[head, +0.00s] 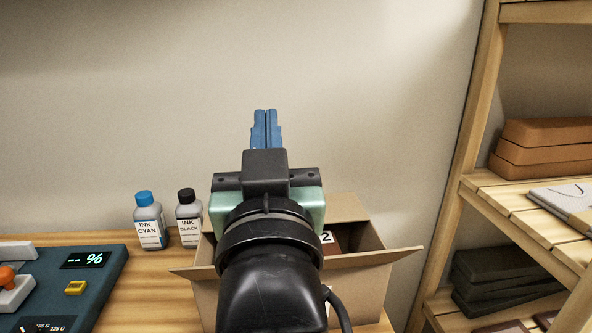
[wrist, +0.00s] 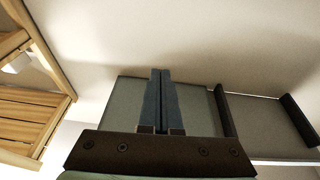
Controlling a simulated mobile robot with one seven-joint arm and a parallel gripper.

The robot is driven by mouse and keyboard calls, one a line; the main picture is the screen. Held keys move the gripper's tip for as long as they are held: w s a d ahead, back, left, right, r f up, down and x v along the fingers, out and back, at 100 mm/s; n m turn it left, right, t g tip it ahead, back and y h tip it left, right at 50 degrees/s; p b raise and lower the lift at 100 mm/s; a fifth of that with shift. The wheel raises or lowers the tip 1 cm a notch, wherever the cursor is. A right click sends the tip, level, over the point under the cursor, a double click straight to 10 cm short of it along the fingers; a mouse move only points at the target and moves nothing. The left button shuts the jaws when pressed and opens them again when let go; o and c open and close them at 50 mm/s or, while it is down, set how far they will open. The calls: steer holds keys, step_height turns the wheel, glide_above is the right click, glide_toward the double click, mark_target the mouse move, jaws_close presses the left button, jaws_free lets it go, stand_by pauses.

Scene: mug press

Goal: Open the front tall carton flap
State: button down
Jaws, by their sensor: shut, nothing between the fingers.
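The tall carton (head: 362,284) is brown cardboard and stands on the wooden table, partly hidden behind my arm. A flap (head: 383,258) at its near right side is folded outward, and a flap tip (head: 188,272) sticks out at the left. Another flap (head: 345,207) rises at the back. Inside I see a dark red item with a label reading 2 (head: 327,238). My gripper (head: 265,113) is above the carton, its blue fingers together and empty, pointing up and away toward the wall. In the wrist view the fingers (wrist: 160,75) are also together, with no carton flap recognisable.
A cyan ink bottle (head: 149,222) and a black ink bottle (head: 189,218) stand left of the carton. A dark blue device (head: 100,285) with a display is at the lower left. A wooden shelf (head: 520,206) with brown blocks (head: 545,148) stands at the right.

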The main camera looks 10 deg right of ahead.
steer(key=s+d+f+g+p, duration=0.1)
steer(key=s+d+g+p, duration=0.25)
steer(key=g+p, duration=2.4)
steer(key=w+f+t+p, duration=0.1)
steer(key=f+t+p, duration=0.2)
steer(key=p, duration=0.1)
steer(key=w+f+t+p, duration=0.1)
steer(key=f+t+p, duration=0.2)
steer(key=t+p, duration=0.1)
steer(key=w+f+t+p, duration=0.1)
steer(key=f+t+p, duration=0.1)
steer(key=t+p, duration=0.1)
steer(key=shift+w+a+f+t+y+p, duration=0.25)
steer(key=shift+f+t+y+p, duration=0.15)
steer(key=shift+p, duration=0.25)
steer(key=shift+s+f+p, duration=0.65)
steer(key=shift+s+p, duration=0.1)
steer(key=shift+s, duration=0.2)
steer(key=shift+s+d+f, duration=0.1)
steer(key=shift+s+f, duration=0.45)
steer(key=shift+s, duration=0.1)
